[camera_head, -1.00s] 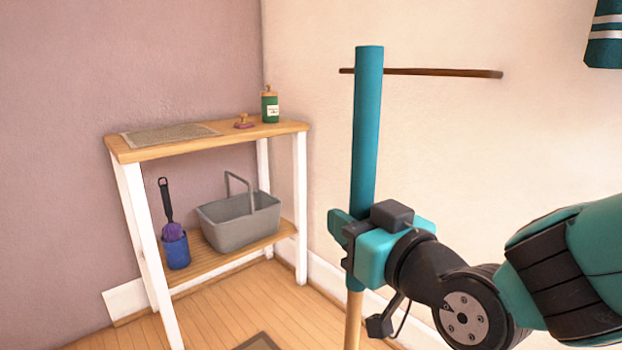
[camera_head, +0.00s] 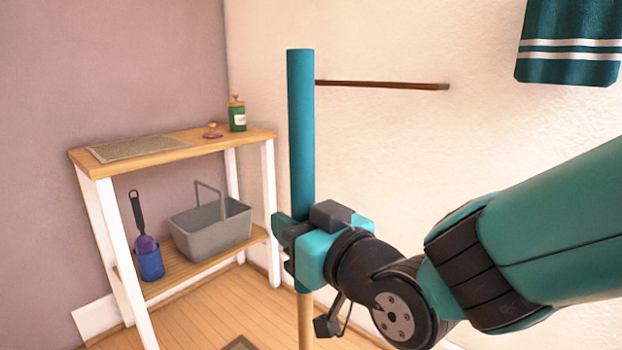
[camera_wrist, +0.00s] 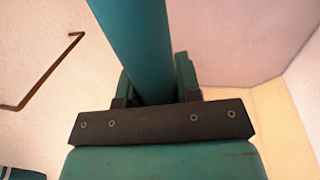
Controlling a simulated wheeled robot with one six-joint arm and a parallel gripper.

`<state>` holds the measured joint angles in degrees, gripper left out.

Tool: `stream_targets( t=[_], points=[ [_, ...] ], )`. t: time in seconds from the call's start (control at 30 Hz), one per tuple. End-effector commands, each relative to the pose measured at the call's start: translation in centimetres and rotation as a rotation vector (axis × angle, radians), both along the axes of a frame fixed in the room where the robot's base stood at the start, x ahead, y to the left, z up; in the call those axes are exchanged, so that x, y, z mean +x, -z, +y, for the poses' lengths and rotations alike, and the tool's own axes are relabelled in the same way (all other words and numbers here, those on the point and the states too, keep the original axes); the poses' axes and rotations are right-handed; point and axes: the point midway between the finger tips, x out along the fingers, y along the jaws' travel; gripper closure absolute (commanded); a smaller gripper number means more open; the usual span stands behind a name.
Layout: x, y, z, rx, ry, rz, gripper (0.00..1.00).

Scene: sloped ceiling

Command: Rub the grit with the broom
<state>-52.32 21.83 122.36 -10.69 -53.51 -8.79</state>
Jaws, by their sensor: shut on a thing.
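The broom (camera_head: 301,130) shows as an upright pole with a teal upper part and a pale wooden lower part. My gripper (camera_head: 284,240) is shut on the pole near the lower end of the teal part. In the wrist view the teal pole of the broom (camera_wrist: 140,45) runs up from between the fingers of my gripper (camera_wrist: 158,85). The broom's head is below the picture and hidden. No grit shows in any view.
A wooden shelf stand (camera_head: 170,150) with white legs stands at the left. It holds a grey basket (camera_head: 212,228), a blue holder with a brush (camera_head: 149,262), and a green bottle (camera_head: 237,116). A brown rail (camera_head: 385,85) and a teal towel (camera_head: 570,45) are on the wall. Wooden floor (camera_head: 215,305) shows below.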

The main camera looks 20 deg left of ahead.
Motion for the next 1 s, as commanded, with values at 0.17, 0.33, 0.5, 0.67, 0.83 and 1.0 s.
stream_targets(
  t=[0.17, 0.33, 0.5, 0.67, 0.83, 1.0],
  points=[
    [0.1, -2.2, -0.1, 0.005, 0.001, -0.003, 0.92],
    [0.0, -3.7, 0.0, 0.005, 0.0, -0.004, 0.92],
    [0.0, -5.0, 0.1, 0.005, -0.001, -0.004, 0.92],
    [0.0, -5.3, 0.1, 0.005, -0.002, -0.003, 0.92],
    [-0.1, -5.2, 0.1, 0.005, -0.002, -0.003, 0.92],
    [-0.1, -5.2, 0.1, 0.005, -0.002, -0.003, 0.92]
  ],
)
